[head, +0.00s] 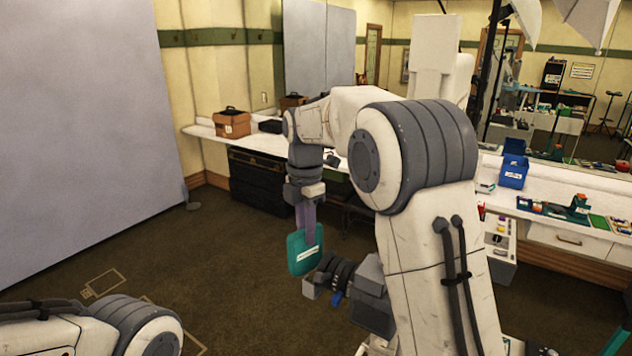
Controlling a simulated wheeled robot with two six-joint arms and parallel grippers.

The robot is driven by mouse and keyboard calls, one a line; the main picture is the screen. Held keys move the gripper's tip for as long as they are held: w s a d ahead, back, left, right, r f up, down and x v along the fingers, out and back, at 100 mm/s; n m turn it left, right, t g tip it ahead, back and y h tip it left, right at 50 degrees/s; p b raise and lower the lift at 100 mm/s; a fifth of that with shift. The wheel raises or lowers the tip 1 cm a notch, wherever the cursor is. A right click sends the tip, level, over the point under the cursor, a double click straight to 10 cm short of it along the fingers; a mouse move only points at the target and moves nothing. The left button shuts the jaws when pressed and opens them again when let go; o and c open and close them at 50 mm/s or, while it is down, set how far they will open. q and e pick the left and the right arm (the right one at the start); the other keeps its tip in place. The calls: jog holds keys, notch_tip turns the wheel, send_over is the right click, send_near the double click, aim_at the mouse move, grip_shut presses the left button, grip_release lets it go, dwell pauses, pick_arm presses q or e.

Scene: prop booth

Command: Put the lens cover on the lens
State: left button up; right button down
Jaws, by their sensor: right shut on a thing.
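My right gripper (307,213) points down in the middle of the head view, its fingers shut on a flat teal piece with a white label, which looks like the lens cover (303,255). The cover hangs upright. Just below and right of it is a dark ribbed lens (342,274) on a grey camera body (372,296). In the picture the cover's lower right edge comes close to the lens; I cannot tell whether they touch. My right arm hides part of the camera's right side. My left gripper is out of view.
A long white counter (262,142) runs along the back wall, with a brown box (232,123) on it. A blue bin (513,170) and small items stand on the counter at right. A large grey panel (80,130) stands at left. The brown floor (235,255) left of the cover is clear.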

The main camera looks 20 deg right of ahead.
aim_at(322, 234)
pick_arm(q)
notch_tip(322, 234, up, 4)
jog(key=p, duration=0.3)
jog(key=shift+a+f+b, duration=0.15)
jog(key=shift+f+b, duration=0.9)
jog(key=shift+b, duration=0.05)
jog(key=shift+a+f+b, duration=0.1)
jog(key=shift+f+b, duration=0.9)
jog(key=shift+b, duration=0.05)
pick_arm(e)
jog(key=shift+s+d+r+n, duration=0.5)
jog(key=shift+d+r+n, duration=0.2)
jog(key=shift+n, duration=0.2)
jog(key=shift+s+d+r+n, duration=0.5)
jog(key=shift+d+r+n, duration=0.15)
jog(key=shift+n, duration=0.25)
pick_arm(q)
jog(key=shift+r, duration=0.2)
pick_arm(e)
jog(key=shift+d+f, duration=0.1)
jog(key=shift+f, duration=0.05)
jog(key=shift+f, duration=0.25)
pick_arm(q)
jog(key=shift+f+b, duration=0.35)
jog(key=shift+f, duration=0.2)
pick_arm(e)
jog(key=shift+f, duration=1)
